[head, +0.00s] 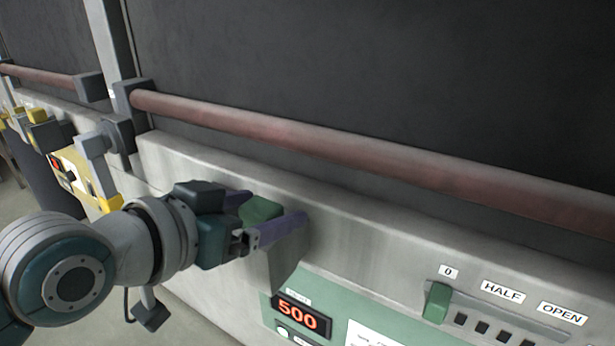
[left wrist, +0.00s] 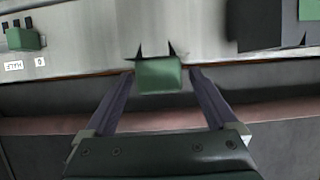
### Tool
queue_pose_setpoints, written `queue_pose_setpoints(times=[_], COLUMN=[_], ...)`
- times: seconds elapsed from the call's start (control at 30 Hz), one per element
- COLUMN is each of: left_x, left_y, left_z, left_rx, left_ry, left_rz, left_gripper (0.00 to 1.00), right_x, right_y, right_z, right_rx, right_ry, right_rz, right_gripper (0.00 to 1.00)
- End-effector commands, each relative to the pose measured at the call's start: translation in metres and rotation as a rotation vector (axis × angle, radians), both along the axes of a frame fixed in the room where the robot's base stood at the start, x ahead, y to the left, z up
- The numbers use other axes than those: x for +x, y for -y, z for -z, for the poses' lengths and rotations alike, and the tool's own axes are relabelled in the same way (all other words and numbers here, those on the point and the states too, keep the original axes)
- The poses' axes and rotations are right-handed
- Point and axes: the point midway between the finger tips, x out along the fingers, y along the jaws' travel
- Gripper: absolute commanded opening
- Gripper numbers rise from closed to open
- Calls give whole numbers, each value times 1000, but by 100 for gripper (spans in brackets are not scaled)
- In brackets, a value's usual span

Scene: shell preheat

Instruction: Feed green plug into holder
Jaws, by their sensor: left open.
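The green plug (head: 260,210) is a small green block at the top of a grey holder (head: 284,264) that juts from the machine's front. How deep it sits in the holder cannot be told. My left gripper (head: 271,207) is open, with one purple finger on each side of the plug. In the left wrist view the plug (left wrist: 158,77) is between the open fingertips (left wrist: 161,73), with a gap on both sides. Part of the plug is hidden by the near finger in the head view. My right gripper does not show.
A long reddish bar (head: 370,155) runs across the dark door above. To the right are a red "500" display (head: 298,314) and a green slider (head: 437,302) marked 0, HALF, OPEN. A yellow panel (head: 85,175) stands at the left.

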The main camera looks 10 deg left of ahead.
Motion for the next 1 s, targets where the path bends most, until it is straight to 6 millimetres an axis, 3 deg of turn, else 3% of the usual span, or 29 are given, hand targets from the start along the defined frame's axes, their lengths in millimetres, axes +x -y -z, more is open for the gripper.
queue_pose_setpoints(times=[0.17,0.63,1.0], left_x=[-7,-77,-86], left_y=[-3,-28,-31], left_z=[-3,-33,-38], left_rx=[1,2,0], left_ry=[-2,-2,0], left_rz=[0,0,0], left_gripper=[92,92,92], right_x=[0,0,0], right_y=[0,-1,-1], right_z=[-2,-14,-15], right_rx=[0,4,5], right_ry=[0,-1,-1], right_rz=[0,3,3], right_gripper=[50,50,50])
